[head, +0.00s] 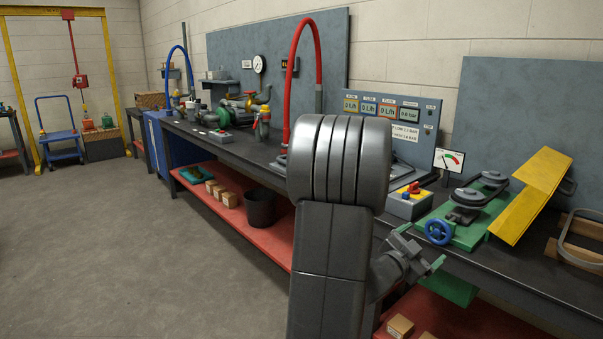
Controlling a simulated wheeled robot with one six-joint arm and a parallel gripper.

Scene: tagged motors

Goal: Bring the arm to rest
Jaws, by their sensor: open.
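My arm stands large in the middle of the head view, with its grey links in front of the workbench. My gripper (424,249) shows to the right of the arm, at the front edge of the bench. Its jaws have green tips, are apart and hold nothing that I can see. It is near a green base plate with a blue handwheel (438,231). The arm hides part of the bench behind it.
The dark workbench (225,148) runs along the wall, with a red lower shelf (231,204). A yellow guard (532,194), a display panel (395,120) and a red hose (291,75) stand on it. A black bin (261,207) sits below. The floor at left is clear.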

